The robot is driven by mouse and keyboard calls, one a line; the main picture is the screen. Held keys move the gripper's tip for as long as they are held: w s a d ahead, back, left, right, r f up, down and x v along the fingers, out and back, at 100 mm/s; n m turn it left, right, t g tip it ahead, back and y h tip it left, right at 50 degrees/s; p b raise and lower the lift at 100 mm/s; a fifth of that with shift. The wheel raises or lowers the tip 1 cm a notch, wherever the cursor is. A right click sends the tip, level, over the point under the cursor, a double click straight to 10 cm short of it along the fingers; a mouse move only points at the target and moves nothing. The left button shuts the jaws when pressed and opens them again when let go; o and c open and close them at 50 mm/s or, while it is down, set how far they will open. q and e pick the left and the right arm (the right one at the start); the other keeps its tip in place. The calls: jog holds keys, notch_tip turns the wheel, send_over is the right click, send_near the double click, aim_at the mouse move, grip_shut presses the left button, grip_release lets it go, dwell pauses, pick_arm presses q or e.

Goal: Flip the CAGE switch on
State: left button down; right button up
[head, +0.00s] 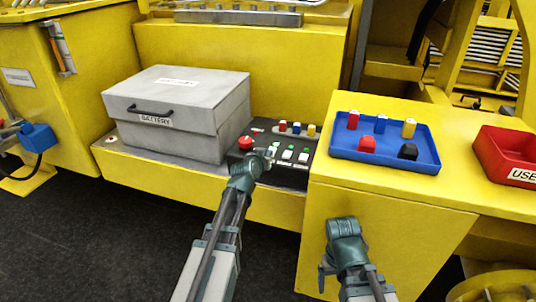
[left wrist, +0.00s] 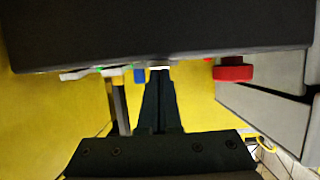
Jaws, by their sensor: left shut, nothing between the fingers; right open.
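The dark control panel (head: 290,178) sits beside the grey battery box and carries a row of white switches (head: 288,155) with green lights. The labels are too small to read, so I cannot tell which switch is CAGE. My left gripper (head: 262,160) is at the panel's left part, close to the red mushroom button (head: 245,143). In the left wrist view its fingers (left wrist: 160,75) are shut and empty, their tips at the panel edge by a small pale part; contact is unclear. My right gripper (head: 345,228) is low before the yellow cabinet, its fingertips mostly hidden.
The grey battery box (head: 180,105) stands left of the panel. Red, blue and yellow fuses (head: 297,128) line the panel's back. A blue tray (head: 385,152) with coloured parts and a red bin (head: 500,160) stand on the yellow cabinet at right.

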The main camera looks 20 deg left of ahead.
pick_arm(q)
jog(key=shift+r, duration=0.15)
jog(key=shift+r+p, duration=0.65)
jog(key=shift+p, duration=0.1)
jog(key=shift+s+r+p, duration=0.1)
jog(key=shift+r+p, duration=0.85)
notch_tip(320, 180, up, 2)
jog(key=shift+s+r+p, duration=0.1)
jog(key=shift+s+p, duration=0.05)
jog(key=shift+p, duration=0.95)
jog(key=s+r+p, duration=0.1)
jog(key=s, duration=0.9)
jog(key=shift+a, duration=0.2)
jog(key=shift+d, duration=0.1)
